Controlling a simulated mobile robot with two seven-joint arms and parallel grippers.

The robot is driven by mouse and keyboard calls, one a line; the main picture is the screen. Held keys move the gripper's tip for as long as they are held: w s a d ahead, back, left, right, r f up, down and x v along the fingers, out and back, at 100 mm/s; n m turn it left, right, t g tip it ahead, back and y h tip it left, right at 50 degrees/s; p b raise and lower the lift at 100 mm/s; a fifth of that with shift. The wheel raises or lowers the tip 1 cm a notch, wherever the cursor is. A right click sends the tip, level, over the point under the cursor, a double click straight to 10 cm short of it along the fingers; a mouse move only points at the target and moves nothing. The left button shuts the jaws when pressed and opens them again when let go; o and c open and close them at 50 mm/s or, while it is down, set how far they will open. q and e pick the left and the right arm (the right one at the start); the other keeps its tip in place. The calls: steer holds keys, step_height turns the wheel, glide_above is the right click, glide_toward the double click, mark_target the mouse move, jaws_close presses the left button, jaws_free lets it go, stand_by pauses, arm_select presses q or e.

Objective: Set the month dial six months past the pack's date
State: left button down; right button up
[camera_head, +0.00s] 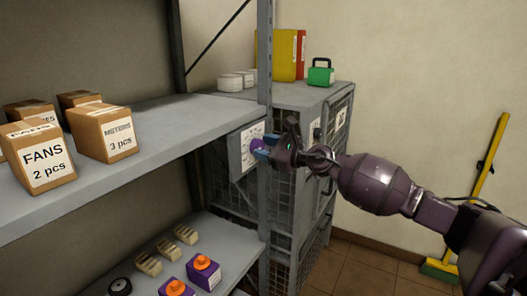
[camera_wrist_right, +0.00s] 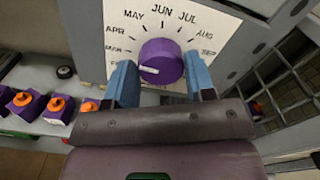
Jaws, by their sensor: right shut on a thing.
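The month dial's purple knob (camera_wrist_right: 161,57) sits on a white plate (camera_wrist_right: 95,12) with month names around it; MAR, APR, MAY, JUN, JUL, AUG and SEP are readable. The knob's white mark points left and slightly down, below MAR; the month it meets is hidden by a finger. My right gripper (camera_head: 265,147) is shut on the knob, one blue finger on each side. The plate (camera_head: 246,153) also shows in the head view, on the shelf's end. Purple packs with orange tops (camera_head: 204,272) stand on the lower shelf; no date is legible. My left gripper is out of view.
Cartons marked FANS (camera_head: 40,160) and METERS (camera_head: 104,134) stand on the upper shelf. A mesh cabinet (camera_head: 303,93) beside the dial carries a green case (camera_head: 320,75) and binders (camera_head: 285,54). A yellow-handled broom (camera_head: 487,180) leans on the right wall.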

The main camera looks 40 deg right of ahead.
steer(key=shift+a+f+n+b, duration=0.15)
steer(key=shift+n+b, duration=0.55)
steer(key=shift+n, duration=1.05)
steer(key=shift+d+f+n+b, duration=0.15)
steer(key=shift+n+b, duration=0.55)
steer(key=shift+n, duration=1.05)
steer(key=shift+a+r, duration=0.1)
steer(key=o, duration=0.9)
steer(key=shift+s, duration=0.1)
